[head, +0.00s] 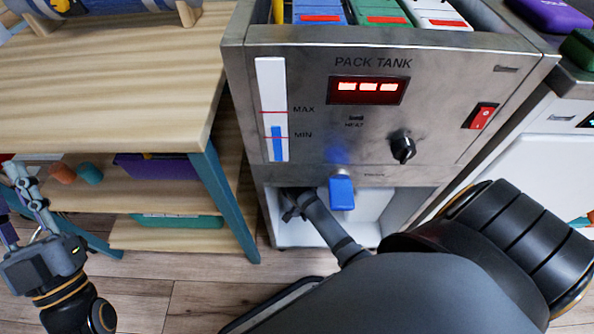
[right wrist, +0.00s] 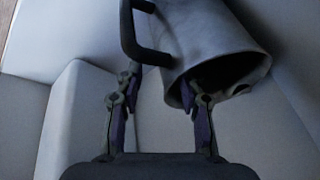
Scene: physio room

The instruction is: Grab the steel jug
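The steel jug (right wrist: 205,35) is a grey metal cylinder with a black handle (right wrist: 133,35), its open mouth towards my wrist in the right wrist view. My right gripper (right wrist: 162,85) has its fingers apart, with the jug's wall and handle end between them. The right finger overlaps the dark mouth; the left finger is beside the handle. I cannot tell whether either touches. In the head view my right gripper (head: 291,204) is inside the recess under the tank, and I cannot make out the jug. My left gripper (head: 14,198) is open and empty at the far left.
The steel pack tank (head: 260,80) stands above the white recess (head: 372,210), with a blue tap lever (head: 341,193) over the opening. A wooden table (head: 110,85) with a teal leg (head: 222,195) stands at left. Bare wood floor (head: 190,290) shows in front.

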